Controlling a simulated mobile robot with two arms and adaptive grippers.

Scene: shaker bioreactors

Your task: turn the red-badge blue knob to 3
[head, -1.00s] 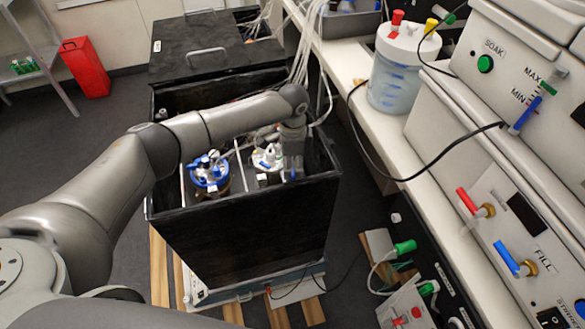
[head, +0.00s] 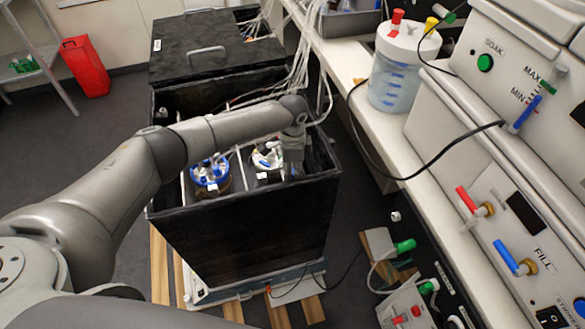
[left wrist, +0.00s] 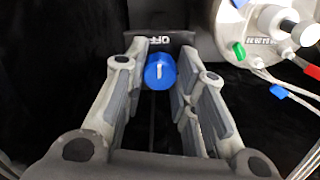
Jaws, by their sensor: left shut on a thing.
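My left gripper (head: 292,152) reaches down into the right part of the open black box (head: 240,235), against its inner right side. In the left wrist view, the fingers of my left gripper (left wrist: 160,62) are closed in on a blue knob (left wrist: 159,73), one on each side. The knob has a short white pointer line. An upside-down OFF label (left wrist: 160,41) shows just beyond it. Other scale marks and a red badge cannot be made out. In the head view the knob is hidden by the gripper and the box. My right gripper is not in view.
A blue-rimmed vessel (head: 210,178) and a white-topped vessel (head: 267,160) stand in the box, left of the gripper. A white bench (head: 365,140) runs along the right.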

